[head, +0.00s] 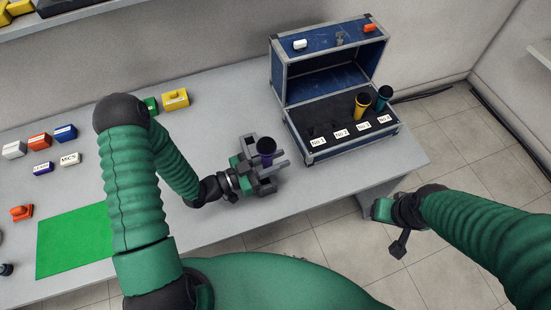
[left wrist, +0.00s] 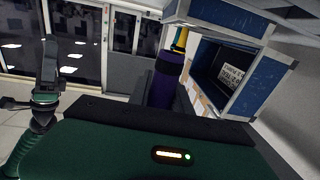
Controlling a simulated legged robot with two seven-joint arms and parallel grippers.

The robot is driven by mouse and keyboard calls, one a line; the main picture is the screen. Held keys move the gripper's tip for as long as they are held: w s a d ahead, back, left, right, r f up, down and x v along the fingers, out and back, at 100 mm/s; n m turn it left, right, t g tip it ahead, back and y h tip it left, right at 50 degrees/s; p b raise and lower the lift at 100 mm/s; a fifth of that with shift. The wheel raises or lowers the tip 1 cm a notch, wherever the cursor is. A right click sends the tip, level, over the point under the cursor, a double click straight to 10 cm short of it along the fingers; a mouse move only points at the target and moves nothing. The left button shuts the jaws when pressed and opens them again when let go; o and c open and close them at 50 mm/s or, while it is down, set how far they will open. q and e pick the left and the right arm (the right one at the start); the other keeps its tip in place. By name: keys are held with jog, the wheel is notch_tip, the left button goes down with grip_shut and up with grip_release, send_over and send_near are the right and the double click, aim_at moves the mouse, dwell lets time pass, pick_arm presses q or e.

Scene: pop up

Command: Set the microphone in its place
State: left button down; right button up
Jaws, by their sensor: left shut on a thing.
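A purple microphone with a dark round end (head: 266,147) stands roughly upright in my left gripper (head: 271,162), which is shut on it above the table's front part. In the left wrist view the purple body (left wrist: 163,88) rises beyond the gripper housing. An open blue case (head: 292,141) stands to its right, with a dark insert and a row of numbered labels. A yellow microphone (head: 361,107) and a teal microphone (head: 381,99) stand in the case's right half; its left half holds none. My right gripper (head: 384,210) is off the table's right end, its jaws unclear.
The grey table (head: 225,110) has bare room around the left gripper. A green mat (head: 75,240) and several small coloured blocks (head: 65,132) lie at the left. The case's raised lid (head: 330,60) stands at the back, with a white (head: 300,44) and an orange piece (head: 370,28) on top.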

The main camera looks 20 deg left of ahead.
pick_arm(q)
jog(key=a+f+b, duration=0.1)
jog(key=f, duration=0.1)
jog(key=a+f+b, duration=0.1)
jog(key=shift+w+f+b, duration=0.1)
jog(key=shift+f+b, duration=0.2)
jog(key=shift+f, duration=0.05)
jog(key=shift+a+f+b, duration=0.1)
jog(key=shift+f+b, duration=0.2)
jog(key=shift+f, duration=0.05)
jog(key=shift+d+f, duration=0.2)
jog(key=shift+f, duration=0.05)
jog(key=shift+d+r, duration=0.2)
jog(key=shift+r, duration=0.05)
jog(key=shift+a, duration=0.35)
jog(key=shift+d, duration=0.75)
pick_arm(e)
jog(key=f, duration=0.1)
jog(key=a+f, duration=0.1)
jog(key=f, duration=0.1)
jog(key=shift+w, duration=0.1)
pick_arm(q)
jog(key=shift+a+f, duration=0.15)
pick_arm(e)
jog(key=shift+a+f, duration=0.15)
jog(key=shift+a, duration=0.05)
